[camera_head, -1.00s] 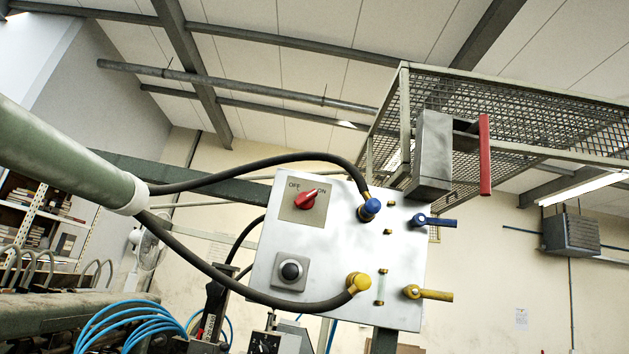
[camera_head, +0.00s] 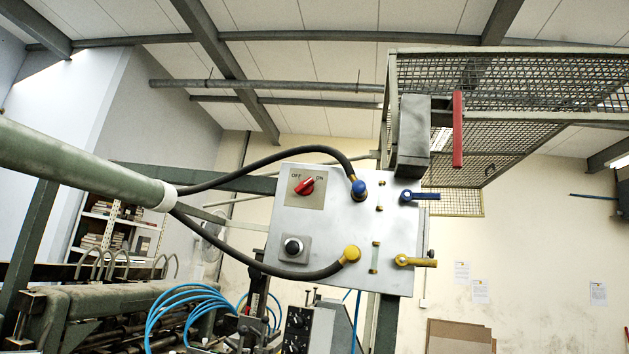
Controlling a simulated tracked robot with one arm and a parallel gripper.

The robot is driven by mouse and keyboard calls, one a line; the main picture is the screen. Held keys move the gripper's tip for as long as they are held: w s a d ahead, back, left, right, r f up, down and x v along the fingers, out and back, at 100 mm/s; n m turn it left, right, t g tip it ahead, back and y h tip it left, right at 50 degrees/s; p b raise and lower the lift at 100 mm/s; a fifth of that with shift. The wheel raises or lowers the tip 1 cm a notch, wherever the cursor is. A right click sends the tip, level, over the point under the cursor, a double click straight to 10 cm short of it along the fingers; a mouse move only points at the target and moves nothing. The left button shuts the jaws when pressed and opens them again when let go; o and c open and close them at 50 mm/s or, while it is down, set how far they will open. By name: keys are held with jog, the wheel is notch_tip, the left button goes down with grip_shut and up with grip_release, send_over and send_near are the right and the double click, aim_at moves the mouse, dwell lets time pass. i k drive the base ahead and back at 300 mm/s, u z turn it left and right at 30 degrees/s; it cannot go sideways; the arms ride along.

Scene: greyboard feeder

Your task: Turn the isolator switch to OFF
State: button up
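A red rotary switch knob (camera_head: 304,187) sits on a grey plate marked OFF and ON. The plate is at the upper left of a pale metal control panel (camera_head: 330,215). The knob's raised end points up and right, toward ON. No hand or tool touches it. My gripper is not in view, so its state and its distance to the knob do not show.
Below the knob is a black push button (camera_head: 293,247). Black hoses run from a blue fitting (camera_head: 359,190) and a yellow fitting (camera_head: 350,254) to a green tube (camera_head: 85,163). A grey box (camera_head: 412,135) with a red handle (camera_head: 458,130) stands upper right.

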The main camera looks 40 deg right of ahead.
aim_at(305, 187)
jog(key=z, duration=0.05)
jog(key=i, duration=0.9)
jog(key=u, duration=0.1)
